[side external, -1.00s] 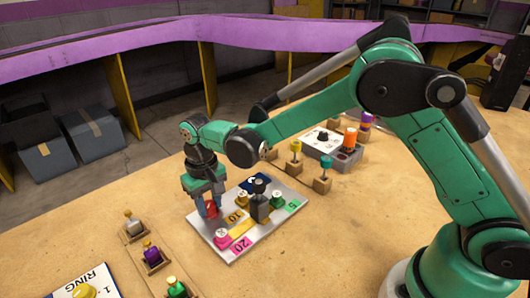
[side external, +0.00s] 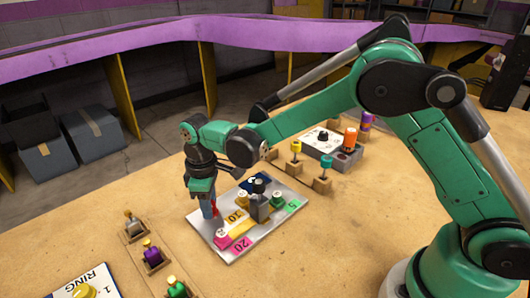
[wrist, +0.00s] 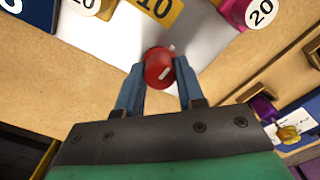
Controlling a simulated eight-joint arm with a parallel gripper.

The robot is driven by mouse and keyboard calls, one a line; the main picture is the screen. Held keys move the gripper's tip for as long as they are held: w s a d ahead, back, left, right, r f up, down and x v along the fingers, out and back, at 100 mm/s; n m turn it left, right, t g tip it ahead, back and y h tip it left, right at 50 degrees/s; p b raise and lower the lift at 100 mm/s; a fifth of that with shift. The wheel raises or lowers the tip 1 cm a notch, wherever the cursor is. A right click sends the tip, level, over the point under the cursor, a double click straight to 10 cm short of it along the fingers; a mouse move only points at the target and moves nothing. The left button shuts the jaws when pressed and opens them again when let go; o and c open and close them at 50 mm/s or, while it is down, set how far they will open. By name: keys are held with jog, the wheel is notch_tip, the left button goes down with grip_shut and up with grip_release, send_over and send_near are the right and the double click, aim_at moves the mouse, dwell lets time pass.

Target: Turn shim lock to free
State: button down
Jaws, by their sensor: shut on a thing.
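A red knob (wrist: 158,68) with a pale mark sits at the near edge of the silver plate (wrist: 200,35); it appears to be the shim lock, though no label for it is readable. My gripper (wrist: 160,80) has its two blue fingers on either side of the knob and is shut on it. In the side external view, my gripper (side external: 209,212) points down at the left corner of the plate, and its fingers hide most of the red knob (side external: 215,208).
The plate carries a dark block (side external: 259,207), a pink knob (side external: 222,238), yellow and green knobs and number labels. Small levered blocks, including a purple one (side external: 151,254), stand at the front left. A grey box with an orange cylinder (side external: 350,139) stands behind.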

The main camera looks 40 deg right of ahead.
jog(key=shift+n, duration=0.3)
jog(key=c, duration=0.5)
grip_release()
jog(key=shift+c, duration=0.2)
jog(key=shift+r, duration=2.85)
jog(key=shift+s+d+r, duration=0.1)
jog(key=shift+d+r, duration=0.1)
jog(key=shift+r, duration=0.05)
jog(key=s+d+r+m+t, duration=0.3)
jog(key=s+d+m, duration=0.1)
jog(key=s+d, duration=0.1)
jog(key=s+d+r+m+t, duration=0.3)
jog(key=s+d+m+t, duration=0.1)
jog(key=s, duration=0.4)
jog(key=shift+d+m, duration=0.6)
jog(key=shift+d, duration=0.5)
